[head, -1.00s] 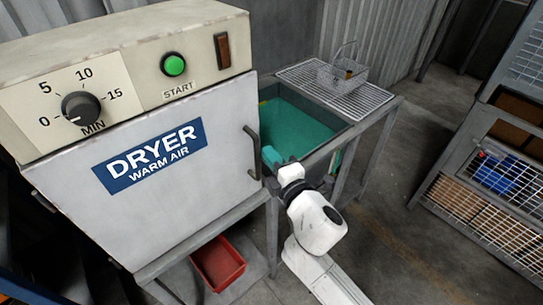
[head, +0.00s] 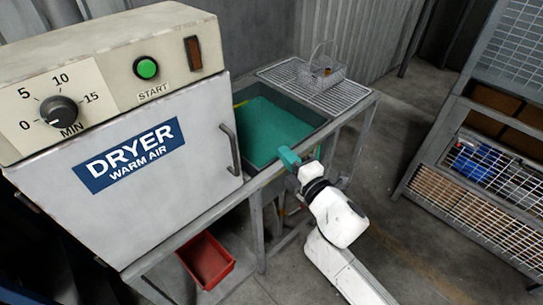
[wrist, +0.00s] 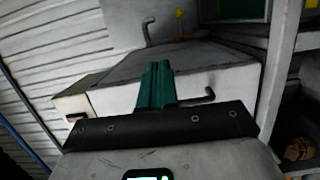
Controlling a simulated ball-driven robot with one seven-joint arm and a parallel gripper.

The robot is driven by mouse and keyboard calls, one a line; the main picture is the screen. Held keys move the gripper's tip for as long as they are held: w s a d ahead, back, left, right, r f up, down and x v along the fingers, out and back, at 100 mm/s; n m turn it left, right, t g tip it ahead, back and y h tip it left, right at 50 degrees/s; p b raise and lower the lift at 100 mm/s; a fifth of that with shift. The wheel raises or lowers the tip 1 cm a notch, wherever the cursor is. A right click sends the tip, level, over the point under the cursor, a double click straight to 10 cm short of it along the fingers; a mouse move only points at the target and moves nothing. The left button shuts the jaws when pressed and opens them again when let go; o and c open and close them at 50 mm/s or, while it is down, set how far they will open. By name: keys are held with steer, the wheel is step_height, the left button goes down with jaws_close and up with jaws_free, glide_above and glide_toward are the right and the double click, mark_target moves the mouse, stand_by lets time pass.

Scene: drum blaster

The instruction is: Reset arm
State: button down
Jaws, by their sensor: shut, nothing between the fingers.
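My gripper (head: 289,158) is at the front edge of the sink tank, with its teal fingers near the rim, to the right of the dryer's handle. In the wrist view its teal fingers (wrist: 157,86) are together and nothing shows between them. My white arm reaches up from the bottom right of the head view. The dryer (head: 120,140) is closed, with a dial, a green start button (head: 146,68) and a door handle (head: 231,150).
The sink tank (head: 322,133) has a teal interior. A wire basket (head: 318,72) stands on the drain rack (head: 345,98) behind it. A red bin (head: 206,261) is below the dryer. A mesh cage shelf (head: 480,180) is at right, with open floor between.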

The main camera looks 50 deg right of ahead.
steer(key=s+d, duration=0.2)
steer(key=shift+s+d, duration=0.1)
steer(key=shift+d, duration=0.3)
steer(key=s+a+f+m+g+b, duration=0.1)
steer(key=s+a+f+m+g, duration=0.1)
steer(key=s+f+m+g, duration=0.4)
steer(key=s+a+f+m+g, duration=0.1)
steer(key=s+f+m+g, duration=0.15)
steer(key=f+m, duration=0.4)
steer(key=s+a+f+m+g+y, duration=0.1)
steer(key=s+a+f+g+y, duration=0.1)
steer(key=s+a+f+g, duration=0.1)
steer(key=s+a+f+m+g+y+b, duration=0.1)
steer(key=s+a+f+g+y, duration=0.2)
steer(key=s+a, duration=0.5)
steer(key=shift+s+a+f+m+g, duration=0.15)
steer(key=shift+a+f+m+g, duration=0.25)
steer(key=shift+g, duration=0.45)
